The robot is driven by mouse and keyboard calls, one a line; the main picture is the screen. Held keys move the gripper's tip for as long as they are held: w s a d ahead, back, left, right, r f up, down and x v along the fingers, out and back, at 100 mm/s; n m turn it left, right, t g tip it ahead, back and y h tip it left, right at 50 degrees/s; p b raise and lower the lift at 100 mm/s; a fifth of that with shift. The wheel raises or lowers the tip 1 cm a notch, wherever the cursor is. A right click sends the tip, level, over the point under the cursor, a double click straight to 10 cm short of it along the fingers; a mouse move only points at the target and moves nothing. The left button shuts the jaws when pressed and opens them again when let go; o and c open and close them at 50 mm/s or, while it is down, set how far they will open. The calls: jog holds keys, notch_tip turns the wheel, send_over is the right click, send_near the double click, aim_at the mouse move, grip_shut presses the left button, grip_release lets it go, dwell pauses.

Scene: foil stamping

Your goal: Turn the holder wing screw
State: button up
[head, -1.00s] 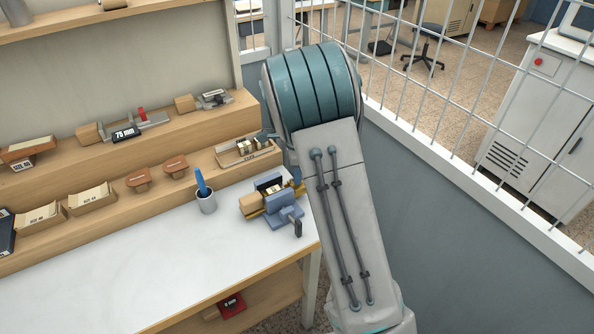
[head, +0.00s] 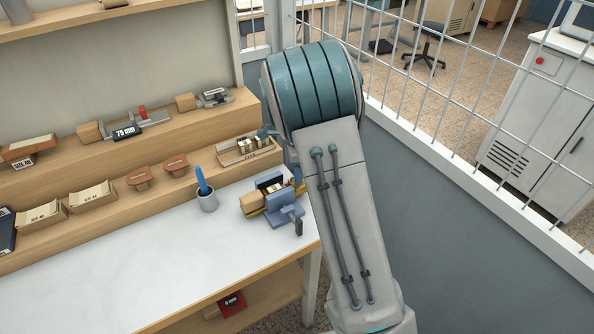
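A holder with a wooden handle (head: 252,202) and a dark slot with pale pieces sits in a blue vise (head: 284,214) at the right end of the white bench. A dark crank handle (head: 298,227) hangs at the vise's front. A brass-coloured part shows beside the vise, partly behind my arm. I cannot make out the wing screw. My arm covers the area just right of the holder. A small blue piece shows at the arm's left edge above the vise; I cannot tell what it belongs to. My gripper is hidden behind my arm.
A grey cup (head: 207,202) with a blue tool stands left of the vise. A wooden tray (head: 240,155) of small pieces sits on the shelf step behind. The left bench top is clear. A wire fence (head: 450,85) stands at right.

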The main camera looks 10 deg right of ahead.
notch_tip(320, 180, up, 13)
jog(key=shift+r+b, duration=0.2)
jog(key=shift+b, duration=0.1)
